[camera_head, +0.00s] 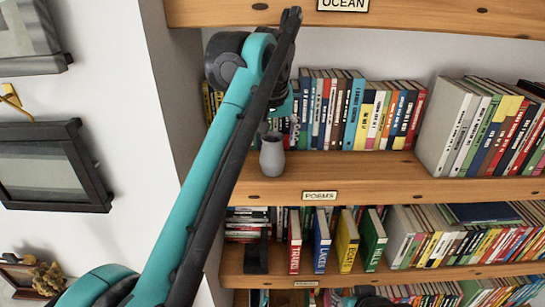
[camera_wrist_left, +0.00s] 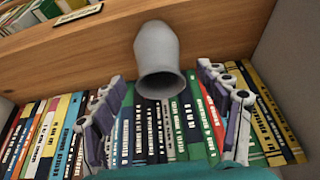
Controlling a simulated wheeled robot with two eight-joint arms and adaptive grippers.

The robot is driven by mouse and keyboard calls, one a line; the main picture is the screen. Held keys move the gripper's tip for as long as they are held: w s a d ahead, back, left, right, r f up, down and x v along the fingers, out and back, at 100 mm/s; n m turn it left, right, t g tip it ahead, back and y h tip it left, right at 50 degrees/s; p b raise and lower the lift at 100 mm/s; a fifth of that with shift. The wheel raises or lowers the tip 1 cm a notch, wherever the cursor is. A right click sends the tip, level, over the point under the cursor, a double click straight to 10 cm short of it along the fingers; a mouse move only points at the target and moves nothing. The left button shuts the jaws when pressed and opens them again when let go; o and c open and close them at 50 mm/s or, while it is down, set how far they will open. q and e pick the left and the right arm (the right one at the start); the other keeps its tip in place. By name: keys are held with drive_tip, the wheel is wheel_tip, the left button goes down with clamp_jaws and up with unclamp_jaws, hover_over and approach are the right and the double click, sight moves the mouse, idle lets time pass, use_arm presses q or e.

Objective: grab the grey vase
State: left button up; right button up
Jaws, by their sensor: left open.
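The grey vase (camera_head: 272,158) stands upright on the wooden shelf with the POEMS label, near its left end. In the left wrist view the vase (camera_wrist_left: 158,62) appears upside down, with its mouth toward the fingers. My left gripper (camera_head: 281,130) is just above and behind the vase's top in the head view, partly hidden by my arm. In the left wrist view my left gripper (camera_wrist_left: 168,112) is open, one finger to each side of the vase's mouth line. No contact with the vase shows.
A row of books (camera_head: 365,112) stands behind on the same shelf, with more books (camera_head: 480,128) at the right. The shelf board (camera_head: 375,180) is bare right of the vase. An upper shelf (camera_head: 420,17) and a lower shelf (camera_head: 340,278) lie above and below. A wall (camera_head: 178,100) is at left.

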use_arm(q)
drive_tip(key=x, duration=0.4)
drive_tip(key=shift+w+d+f+p, duration=0.1)
drive_tip(key=shift+w+f+p, duration=0.1)
drive_tip(key=shift+w+p, duration=0.1)
drive_tip(key=shift+s, duration=0.1)
drive_tip(key=shift+c, duration=0.3)
drive_tip(key=c, duration=1.5)
drive_tip(key=shift+r, duration=0.15)
